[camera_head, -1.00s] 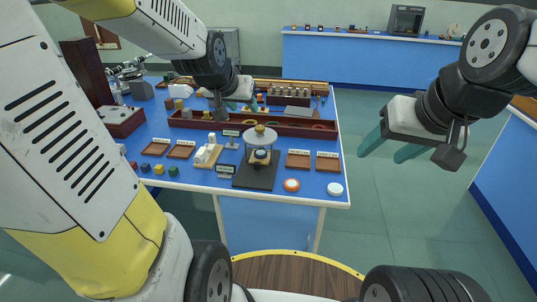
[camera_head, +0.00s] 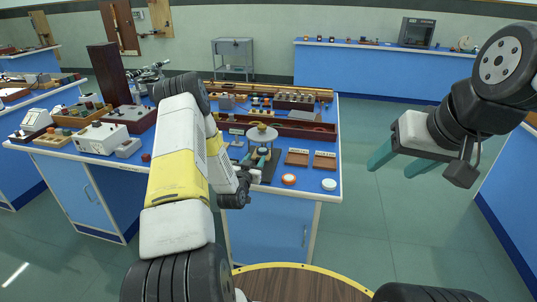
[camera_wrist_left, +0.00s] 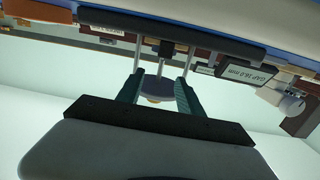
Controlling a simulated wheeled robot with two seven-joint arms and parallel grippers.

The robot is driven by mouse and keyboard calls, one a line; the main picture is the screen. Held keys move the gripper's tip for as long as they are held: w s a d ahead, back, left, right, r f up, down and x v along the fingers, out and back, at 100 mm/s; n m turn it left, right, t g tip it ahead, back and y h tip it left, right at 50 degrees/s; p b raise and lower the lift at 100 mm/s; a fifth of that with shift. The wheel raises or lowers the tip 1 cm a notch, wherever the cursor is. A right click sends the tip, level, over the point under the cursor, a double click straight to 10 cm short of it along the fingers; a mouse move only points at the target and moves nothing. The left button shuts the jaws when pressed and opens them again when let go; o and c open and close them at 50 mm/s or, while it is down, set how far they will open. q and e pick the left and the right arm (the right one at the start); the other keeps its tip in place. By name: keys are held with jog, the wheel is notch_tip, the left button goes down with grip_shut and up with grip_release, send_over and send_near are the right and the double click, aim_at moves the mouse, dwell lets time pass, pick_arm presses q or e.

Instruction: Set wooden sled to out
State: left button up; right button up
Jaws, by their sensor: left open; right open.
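No wooden sled can be made out for certain; my left arm covers the part of the bench left of the round-topped stand. The stand (camera_head: 262,132) has a pale disc on thin rods over a dark base. My left gripper (camera_head: 264,155) is low in front of it, fingers open. In the left wrist view, which looks upside down, the teal fingers (camera_wrist_left: 160,78) stand apart on either side of a small round part (camera_wrist_left: 155,88) between metal rods. A "GAP 16.0 mm" display (camera_wrist_left: 245,72) is to the right. My right gripper (camera_head: 398,160) is open and empty, over the floor right of the bench.
Two brown trays (camera_head: 297,157) (camera_head: 324,160) lie right of the stand, with an orange-rimmed disc (camera_head: 288,179) and a white disc (camera_head: 329,184) in front. A long dark red trough (camera_head: 300,128) runs behind. A white box instrument (camera_head: 101,138) stands at left.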

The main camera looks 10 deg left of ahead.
aim_at(258, 160)
pick_arm(q)
jog(key=s+f, duration=0.1)
jog(key=s+f+t, duration=0.1)
jog(key=f, duration=0.1)
jog(key=shift+f+n+y, duration=0.1)
jog(key=shift+n+y, duration=0.2)
jog(key=w, duration=0.7)
jog(key=shift+w, duration=0.3)
jog(key=shift+c, duration=0.4)
grip_shut()
dwell(0.4)
